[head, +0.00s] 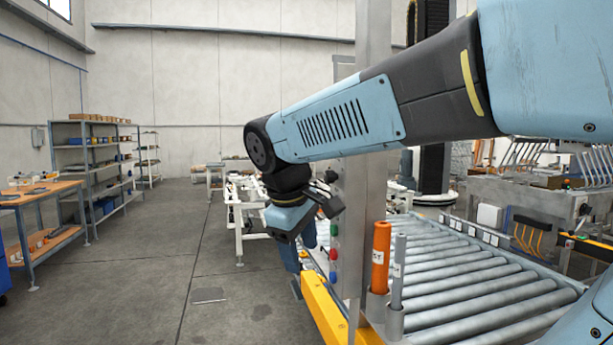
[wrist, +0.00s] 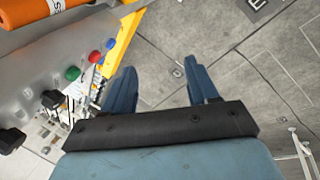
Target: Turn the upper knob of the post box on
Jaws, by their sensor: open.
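The post box is a grey panel (wrist: 30,75) at the left of the wrist view, on the tall grey post (head: 367,130) in the head view. It carries two black knobs and coloured buttons. The upper knob (wrist: 10,140) is at the far left edge of the wrist view; the lower knob (wrist: 52,99) is nearer the buttons. I cannot tell how either knob is turned. My gripper (wrist: 162,85) is open and empty, its blue fingers pointing down beside the box, apart from the knobs. In the head view my gripper (head: 299,260) hangs left of the post, partly hiding the box.
Green (wrist: 73,73), red (wrist: 96,56) and blue (wrist: 109,44) buttons lie below the knobs. A yellow guard (head: 325,312) stands at the post's foot. An orange tube (head: 380,257) and roller conveyor (head: 470,285) are to the right. Open floor (head: 150,270) lies left.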

